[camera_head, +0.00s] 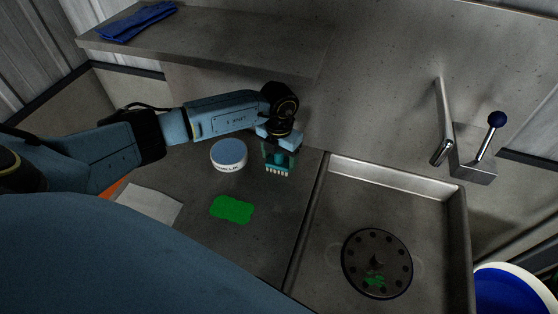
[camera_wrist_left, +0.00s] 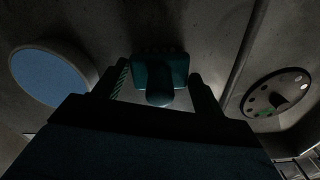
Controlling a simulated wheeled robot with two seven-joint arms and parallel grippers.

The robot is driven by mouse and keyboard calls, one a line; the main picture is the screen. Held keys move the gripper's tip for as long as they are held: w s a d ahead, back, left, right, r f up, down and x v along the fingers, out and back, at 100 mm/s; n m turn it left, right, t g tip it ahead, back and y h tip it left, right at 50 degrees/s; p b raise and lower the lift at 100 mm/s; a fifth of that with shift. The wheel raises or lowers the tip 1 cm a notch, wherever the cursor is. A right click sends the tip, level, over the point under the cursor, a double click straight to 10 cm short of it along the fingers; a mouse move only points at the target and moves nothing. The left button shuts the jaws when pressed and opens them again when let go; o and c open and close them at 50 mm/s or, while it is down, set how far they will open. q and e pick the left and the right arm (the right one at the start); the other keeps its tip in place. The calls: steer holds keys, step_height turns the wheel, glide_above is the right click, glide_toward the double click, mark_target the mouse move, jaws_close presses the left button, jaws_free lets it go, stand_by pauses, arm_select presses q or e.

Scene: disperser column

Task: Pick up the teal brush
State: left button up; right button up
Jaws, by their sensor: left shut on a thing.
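The teal brush (camera_head: 279,161), with pale bristles along its lower edge, is at my left gripper (camera_head: 278,148) on the counter's right part, near the sink. In the left wrist view the brush (camera_wrist_left: 160,75) sits between the two fingers of my left gripper (camera_wrist_left: 160,88), its rounded handle toward the palm. The gripper is shut on it. In the head view the gripper partly covers the brush's upper part. I cannot tell whether the bristles touch the counter. My right gripper is not in view.
A round white tub with a blue top (camera_head: 229,154) stands left of the brush. A green patch (camera_head: 232,209) and a pale cloth (camera_head: 150,203) lie nearer. The sink (camera_head: 337,215) with a dark perforated disc (camera_head: 377,263) is to the right. A tap (camera_head: 445,125) stands behind it.

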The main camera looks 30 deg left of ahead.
arm_select(q)
steer(key=shift+r, duration=0.1)
steer(key=shift+s+r, duration=0.15)
steer(key=shift+r, duration=0.4)
step_height(320, 180, up, 6)
steer(key=shift+f, duration=0.25)
steer(key=s+d+b, duration=0.1)
steer(key=s+d, duration=0.1)
steer(key=s, duration=0.7)
steer(key=s+d+b, duration=0.1)
steer(key=s+d, duration=0.1)
steer(key=s, duration=0.8)
steer(key=shift+d+r, duration=0.15)
steer(key=shift+d, duration=0.2)
steer(key=shift+s, duration=0.1)
steer(key=o, duration=0.4)
steer(key=shift+c, duration=1.3)
